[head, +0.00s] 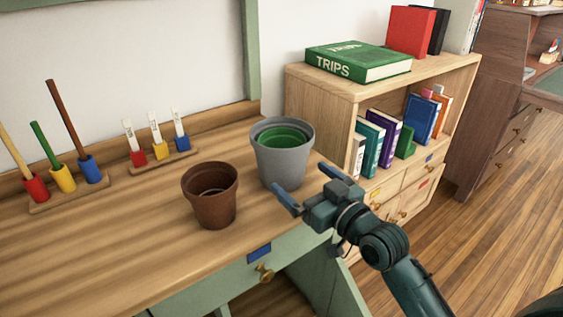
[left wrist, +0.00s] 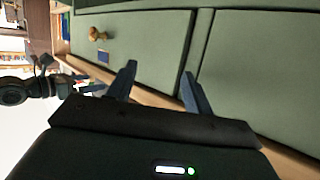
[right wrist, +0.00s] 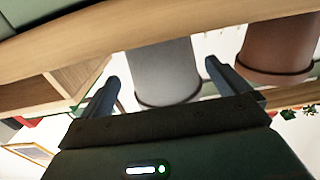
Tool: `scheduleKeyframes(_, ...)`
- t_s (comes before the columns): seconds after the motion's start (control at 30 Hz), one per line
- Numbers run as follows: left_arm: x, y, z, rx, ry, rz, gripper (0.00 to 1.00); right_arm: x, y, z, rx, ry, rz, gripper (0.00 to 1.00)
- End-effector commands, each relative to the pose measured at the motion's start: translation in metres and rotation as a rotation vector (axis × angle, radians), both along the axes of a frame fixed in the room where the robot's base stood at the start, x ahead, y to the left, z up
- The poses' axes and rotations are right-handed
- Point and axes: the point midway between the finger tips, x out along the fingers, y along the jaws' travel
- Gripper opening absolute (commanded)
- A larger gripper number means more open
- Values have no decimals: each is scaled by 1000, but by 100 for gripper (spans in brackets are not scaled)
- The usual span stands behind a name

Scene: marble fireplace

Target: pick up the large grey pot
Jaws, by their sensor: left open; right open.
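The large grey pot (head: 285,172) stands upright near the right end of the wooden desk (head: 110,240). A green pot (head: 281,136) sits inside it. My right gripper (head: 298,176) is open and empty at the pot's front right, fingers pointing towards it. In the right wrist view the grey pot (right wrist: 165,72) shows between the two open fingers, with no clear contact. My left gripper (left wrist: 158,70) is open and empty in the left wrist view, facing green drawer fronts (left wrist: 150,45). It is outside the head view.
A brown pot (head: 211,205) stands just left of the grey pot. Coloured holders on wooden bases (head: 160,163) line the desk's back. A low bookshelf (head: 300,80) with a green TRIPS book (head: 358,64) stands to the right. The desk's front left is clear.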

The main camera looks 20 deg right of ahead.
Motion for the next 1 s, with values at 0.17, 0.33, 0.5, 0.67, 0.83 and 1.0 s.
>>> scheduleKeyframes(0.17, 0, -1, -2, 5, 0, -4, 51, 13, 6, 0, 1, 0, 1, 100)
scheduleKeyframes(0.33, 1, -2, -9, 14, 1, -10, 51, 32, 11, 0, 3, -1, 1, 100)
scheduleKeyframes(0.5, 1, -3, -14, 27, 5, -16, 51, 55, 19, 0, 2, 0, 1, 100)
scheduleKeyframes(0.67, 3, -4, -13, 28, -6, -17, 51, 62, 22, 0, 0, 1, 1, 100)
scheduleKeyframes(0.83, 5, -4, -10, 28, -17, -20, 51, 62, 22, 0, 0, 1, 1, 100)
scheduleKeyframes(1.0, 5, -4, -10, 30, -20, -22, 51, 62, 22, 0, 0, 1, 1, 86)
